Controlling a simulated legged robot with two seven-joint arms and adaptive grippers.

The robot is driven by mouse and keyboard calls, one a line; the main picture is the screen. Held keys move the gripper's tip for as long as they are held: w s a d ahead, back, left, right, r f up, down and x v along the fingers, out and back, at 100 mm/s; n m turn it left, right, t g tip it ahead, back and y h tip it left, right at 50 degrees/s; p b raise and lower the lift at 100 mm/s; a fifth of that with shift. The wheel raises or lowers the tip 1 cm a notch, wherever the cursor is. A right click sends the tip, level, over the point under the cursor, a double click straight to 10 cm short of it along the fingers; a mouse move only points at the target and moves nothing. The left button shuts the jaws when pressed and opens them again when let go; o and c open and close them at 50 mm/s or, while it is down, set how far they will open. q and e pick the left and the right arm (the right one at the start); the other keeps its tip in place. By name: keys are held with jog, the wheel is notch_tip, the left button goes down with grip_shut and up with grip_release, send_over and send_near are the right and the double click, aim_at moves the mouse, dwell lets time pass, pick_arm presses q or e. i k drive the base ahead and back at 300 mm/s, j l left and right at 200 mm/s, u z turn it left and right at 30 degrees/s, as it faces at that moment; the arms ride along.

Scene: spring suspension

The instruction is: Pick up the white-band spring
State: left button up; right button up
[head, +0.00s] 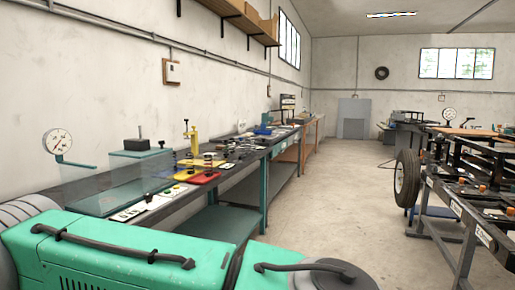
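I cannot make out the white-band spring at this distance. The long workbench (212,184) along the left wall holds a red tray (203,178) and a yellow tray (196,162) with small dark items. These items are too small to tell apart, and I see no clear white band. Neither of my grippers is in the head view.
A clear box-like guard (115,183), a pressure gauge (58,142) and a yellow press-like tool (193,139) are at the bench's near part. A green casing (130,250) fills the near left. Open floor (325,205) separates the bench from a black rack (465,200) and tyre (407,178).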

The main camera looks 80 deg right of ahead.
aim_at(232, 145)
jog(key=z, duration=2.45)
jog(key=i+l+z, duration=0.35)
jog(key=i, duration=0.85)
jog(key=i+l+z, duration=0.1)
jog(key=i+z, duration=0.25)
jog(key=i, duration=0.9)
